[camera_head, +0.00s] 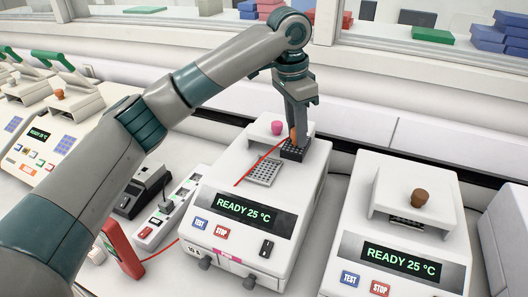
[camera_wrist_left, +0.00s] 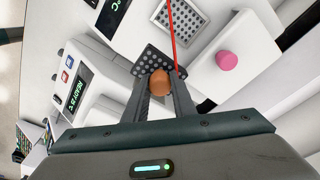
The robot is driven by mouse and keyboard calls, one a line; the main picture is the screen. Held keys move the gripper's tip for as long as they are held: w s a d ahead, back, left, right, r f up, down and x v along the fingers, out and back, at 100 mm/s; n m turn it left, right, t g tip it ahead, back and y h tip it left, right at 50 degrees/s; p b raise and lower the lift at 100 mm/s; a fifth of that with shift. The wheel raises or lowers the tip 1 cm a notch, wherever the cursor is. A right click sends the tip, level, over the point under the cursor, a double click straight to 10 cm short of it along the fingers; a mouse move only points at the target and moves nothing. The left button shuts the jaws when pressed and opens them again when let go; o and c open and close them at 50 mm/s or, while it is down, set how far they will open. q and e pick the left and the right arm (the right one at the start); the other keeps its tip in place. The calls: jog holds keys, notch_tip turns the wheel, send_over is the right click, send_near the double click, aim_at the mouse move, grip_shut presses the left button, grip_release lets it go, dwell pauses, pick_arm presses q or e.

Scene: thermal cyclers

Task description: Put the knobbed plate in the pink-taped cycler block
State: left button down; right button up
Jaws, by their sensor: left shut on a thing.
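The knobbed plate (camera_head: 294,151) is dark with rows of holes and an orange knob. My left gripper (camera_head: 296,132) is shut on the knob; the wrist view shows the knob (camera_wrist_left: 160,82) between the fingers and the plate (camera_wrist_left: 148,62) beyond. The pink-taped cycler (camera_head: 232,205) is the middle machine, with pink tape (camera_head: 222,255) low on its front. Its grey perforated block (camera_head: 265,172) is uncovered and shows in the wrist view (camera_wrist_left: 182,20). The plate appears right of and behind the block, apart from it; its height is unclear. My right gripper is out of view.
A pink-knobbed lid (camera_head: 277,128) sits behind the block. A thin red line (camera_head: 262,160) crosses over the block. A second cycler (camera_head: 400,235) with a brown-knobbed lid (camera_head: 420,198) stands to the right.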

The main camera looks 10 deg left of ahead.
pick_arm(q)
jog(key=w+a+f+p, duration=0.1)
jog(key=a+f+p, duration=0.2)
jog(key=a+f, duration=0.2)
jog(key=a, duration=0.3)
jog(key=shift+a+p, duration=0.2)
jog(key=shift+p, duration=0.1)
jog(key=shift+w, duration=0.15)
jog(key=shift+f+p, duration=0.5)
jog(key=shift+p, duration=0.15)
notch_tip(320, 180, down, 2)
jog(key=shift+p, duration=0.65)
jog(key=shift+f, duration=0.5)
jog(key=shift+f, duration=0.1)
jog(key=c, duration=1.5)
grip_release()
